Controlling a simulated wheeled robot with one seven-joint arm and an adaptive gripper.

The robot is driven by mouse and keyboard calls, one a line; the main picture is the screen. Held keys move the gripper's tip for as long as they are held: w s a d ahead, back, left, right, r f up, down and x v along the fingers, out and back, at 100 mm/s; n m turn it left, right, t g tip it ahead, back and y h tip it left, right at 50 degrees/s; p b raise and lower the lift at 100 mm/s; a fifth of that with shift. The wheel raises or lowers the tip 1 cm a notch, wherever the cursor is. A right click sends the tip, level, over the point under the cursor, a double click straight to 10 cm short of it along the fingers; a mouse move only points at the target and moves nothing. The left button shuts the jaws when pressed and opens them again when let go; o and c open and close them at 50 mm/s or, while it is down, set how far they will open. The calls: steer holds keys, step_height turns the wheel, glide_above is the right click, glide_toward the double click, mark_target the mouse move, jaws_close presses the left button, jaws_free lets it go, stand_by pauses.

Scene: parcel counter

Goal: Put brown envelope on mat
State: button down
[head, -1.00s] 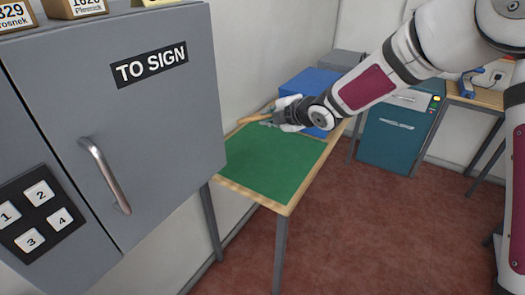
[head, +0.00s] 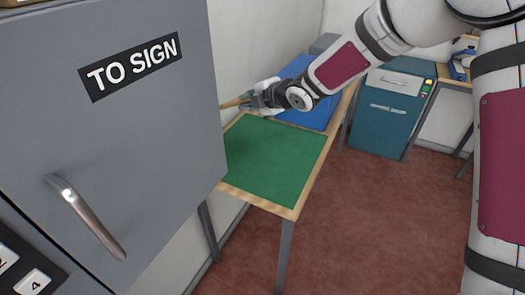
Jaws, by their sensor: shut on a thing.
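The brown envelope (head: 236,103) is a thin tan shape seen nearly edge-on in the head view, partly hidden behind the grey cabinet. My gripper (head: 252,98) is shut on its right end and holds it near the wall, by the far left part of the table. A green mat (head: 270,160) lies flat and bare on the wooden table. A blue mat or flat-topped object (head: 309,114) is behind it, partly covered by my arm. The height of the envelope above the table is hard to tell.
A grey cabinet (head: 150,150) marked "TO SIGN", with a metal handle (head: 84,215), fills the left and hides part of the table's near left side. A teal cabinet (head: 388,125) stands at the back right. The red floor (head: 370,225) is clear.

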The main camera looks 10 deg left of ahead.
steer(key=w+f+b, duration=0.1)
steer(key=f+b, duration=0.4)
steer(key=f, duration=0.1)
steer(key=w+f+b, duration=0.2)
steer(key=f+b, duration=0.4)
steer(key=w+f+b, duration=0.2)
steer(key=f+b, duration=0.4)
steer(key=f, duration=0.1)
steer(key=shift+a, duration=0.15)
steer(key=c, duration=1.8)
jaws_free()
steer(key=shift+p+v, duration=1.65)
steer(key=shift+v, duration=2.4)
